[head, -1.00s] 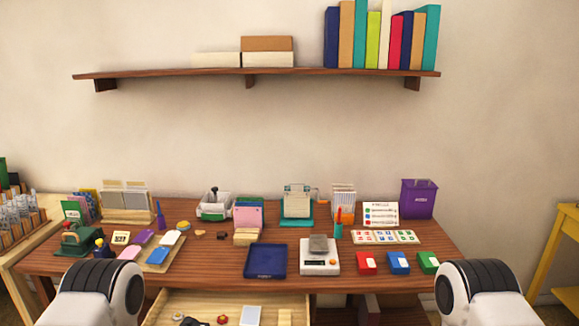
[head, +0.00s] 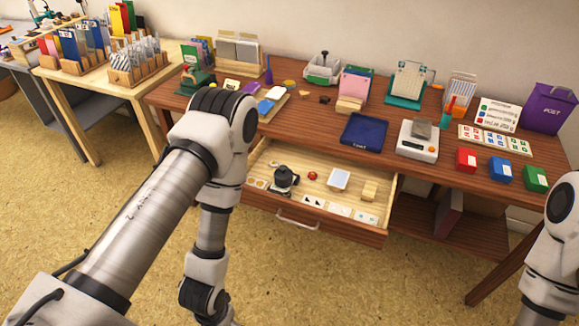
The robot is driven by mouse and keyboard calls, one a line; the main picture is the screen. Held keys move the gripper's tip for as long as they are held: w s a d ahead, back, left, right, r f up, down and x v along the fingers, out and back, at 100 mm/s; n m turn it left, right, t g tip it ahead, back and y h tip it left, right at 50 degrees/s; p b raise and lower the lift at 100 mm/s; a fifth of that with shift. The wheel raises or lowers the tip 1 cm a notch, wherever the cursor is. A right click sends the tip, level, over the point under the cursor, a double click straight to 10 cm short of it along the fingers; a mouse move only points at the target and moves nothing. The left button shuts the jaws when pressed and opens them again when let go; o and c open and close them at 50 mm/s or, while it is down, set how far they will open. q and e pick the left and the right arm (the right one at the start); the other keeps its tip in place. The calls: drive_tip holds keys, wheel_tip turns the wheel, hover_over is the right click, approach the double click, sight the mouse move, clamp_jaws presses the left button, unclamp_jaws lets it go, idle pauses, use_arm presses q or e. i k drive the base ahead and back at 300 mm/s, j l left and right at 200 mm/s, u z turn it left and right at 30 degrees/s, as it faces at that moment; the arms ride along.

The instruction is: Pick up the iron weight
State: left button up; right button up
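A grey block (head: 421,128) sits on top of the white scale (head: 417,144) at the right of the table. A dark, rounded object (head: 285,178) stands in the open drawer (head: 309,201), towards its left. I cannot tell for sure which of these two is the iron weight. My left arm crosses the left part of the head view and runs down out of the bottom edge. My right arm shows only at the right edge. Neither gripper is in view.
A dark blue tray (head: 363,132) lies left of the scale. Red (head: 466,160), blue (head: 500,170) and green (head: 535,178) boxes stand to its right. The drawer also holds a red-topped piece (head: 312,176), a white block (head: 339,179) and a wooden block (head: 370,190).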

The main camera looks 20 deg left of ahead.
sight(283, 175)
drive_tip(key=i+l, duration=0.3)
drive_tip(key=i+l+u, duration=0.15)
drive_tip(key=u, duration=0.25)
drive_tip(key=i+l+u, duration=0.25)
drive_tip(key=u, duration=0.15)
drive_tip(key=i+l+u, duration=0.15)
drive_tip(key=u, duration=0.25)
drive_tip(key=i+l, duration=0.2)
drive_tip(key=l, duration=0.25)
